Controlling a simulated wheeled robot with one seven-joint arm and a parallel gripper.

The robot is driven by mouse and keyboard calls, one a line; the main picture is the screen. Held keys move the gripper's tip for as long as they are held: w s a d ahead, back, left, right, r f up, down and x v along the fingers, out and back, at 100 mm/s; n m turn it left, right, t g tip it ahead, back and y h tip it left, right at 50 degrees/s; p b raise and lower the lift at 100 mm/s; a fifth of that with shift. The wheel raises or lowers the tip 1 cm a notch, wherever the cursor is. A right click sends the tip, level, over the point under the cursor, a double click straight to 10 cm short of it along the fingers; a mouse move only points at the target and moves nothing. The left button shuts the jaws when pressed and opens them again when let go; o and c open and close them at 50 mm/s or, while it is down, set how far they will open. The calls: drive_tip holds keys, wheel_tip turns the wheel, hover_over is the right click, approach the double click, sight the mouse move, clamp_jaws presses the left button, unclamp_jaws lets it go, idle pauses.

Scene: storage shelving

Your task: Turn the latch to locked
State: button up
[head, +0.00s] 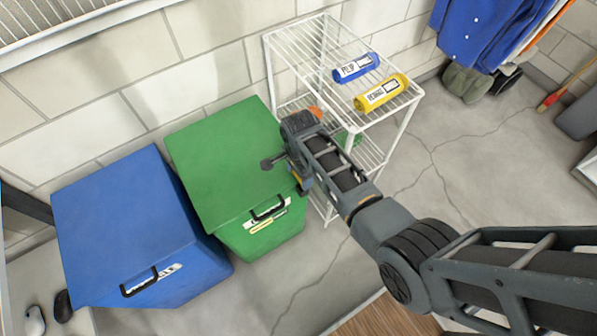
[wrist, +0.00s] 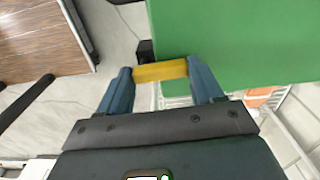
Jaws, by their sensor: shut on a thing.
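My gripper (wrist: 160,76) has its two blue fingers on either side of a short yellow bar (wrist: 152,72) and is shut on it. The bar lies beside the edge of the green bin (wrist: 235,45), next to a small black block (wrist: 145,52). It looks like the latch's handle, but I cannot tell its lock position. In the head view my gripper (head: 301,186) is at the right side of the green bin (head: 215,165), and the arm hides most of this spot. No lock marking is readable.
A blue bin (head: 125,225) stands left of the green one. A white wire rack (head: 322,45) stands close behind my arm, with a blue roll (head: 356,68) and a yellow roll (head: 382,93) on top. Clothes (head: 480,30) hang at the upper right.

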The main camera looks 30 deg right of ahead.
drive_tip(key=shift+d+m, duration=0.15)
drive_tip(key=shift+m, duration=0.25)
drive_tip(key=o, duration=1.1)
drive_tip(key=shift+c, duration=0.2)
drive_tip(key=shift+r+p, duration=0.3)
drive_tip(key=shift+r, duration=3.65)
